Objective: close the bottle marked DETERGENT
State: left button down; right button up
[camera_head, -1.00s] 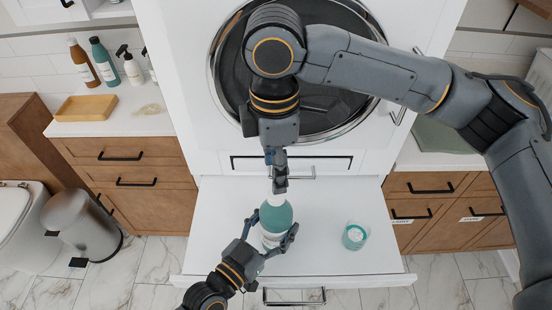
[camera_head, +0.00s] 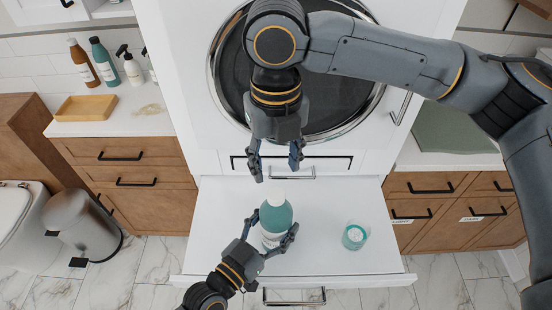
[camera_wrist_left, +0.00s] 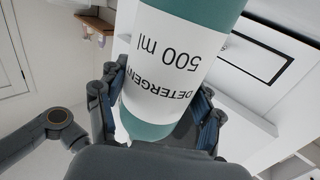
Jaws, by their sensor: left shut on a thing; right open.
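The teal bottle (camera_head: 277,215) stands on the white pull-out shelf (camera_head: 215,215). A white cap-like piece (camera_head: 278,199) sits on its top; I cannot tell how tightly. In the left wrist view its white label (camera_wrist_left: 165,55) reads DETERGENT and 500 ml. My left gripper (camera_head: 272,230) is shut around the bottle's body from the front. Its fingers flank the bottle in the left wrist view. My right gripper (camera_head: 276,172) is open and empty, pointing down just above and behind the bottle's top, with its fingers spread and apart from it.
A clear cup with teal contents (camera_head: 355,236) stands on the shelf to the right. The round-doored machine (camera_head: 213,90) rises behind. Several other bottles (camera_head: 103,62) and a yellow tray (camera_head: 86,106) are on the left counter. The shelf's left part is clear.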

aim_at(276, 194)
dwell(0.3)
jog(key=shift+f, duration=4)
